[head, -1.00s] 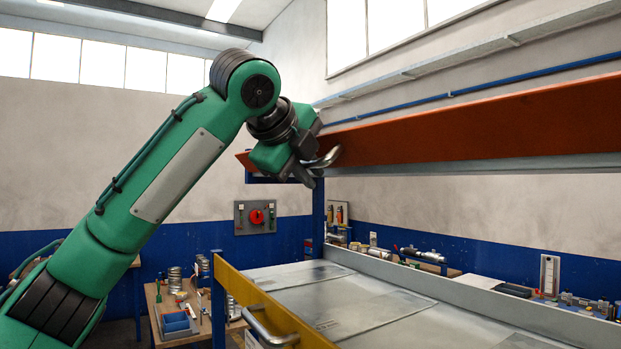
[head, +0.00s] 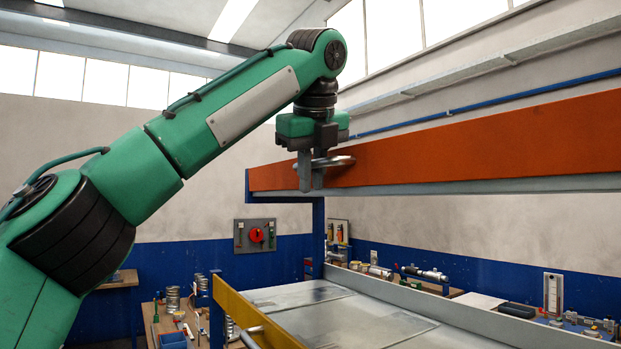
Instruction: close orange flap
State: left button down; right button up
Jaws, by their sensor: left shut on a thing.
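The orange flap (head: 450,148) is a long panel running from the middle of the head view to the right edge, above a grey rail. Its broad orange face shows. A curved metal handle (head: 338,161) is on the flap near its left end. My left gripper (head: 312,178) points down from above and is shut on this handle, in front of the flap's face. The right gripper is not in view.
Below the flap is a grey metal-topped bed (head: 345,322) with a yellow side panel (head: 245,312) at its left. A blue post (head: 318,232) stands under the flap's left end. Workbenches with tools stand behind.

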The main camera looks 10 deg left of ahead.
pick_arm(q)
jog(key=shift+d+r+g+y, duration=0.1)
jog(key=shift+g+y, duration=0.2)
dwell(0.4)
jog(key=c, duration=1.7)
grip_release()
jog(key=shift+w, duration=0.1)
jog(key=v, duration=0.5)
jog(key=shift+s+d+r, duration=0.2)
jog(key=shift+s+r, duration=0.05)
jog(key=shift+r, duration=0.65)
jog(key=shift+s+r, duration=0.15)
jog(key=shift+s, duration=0.05)
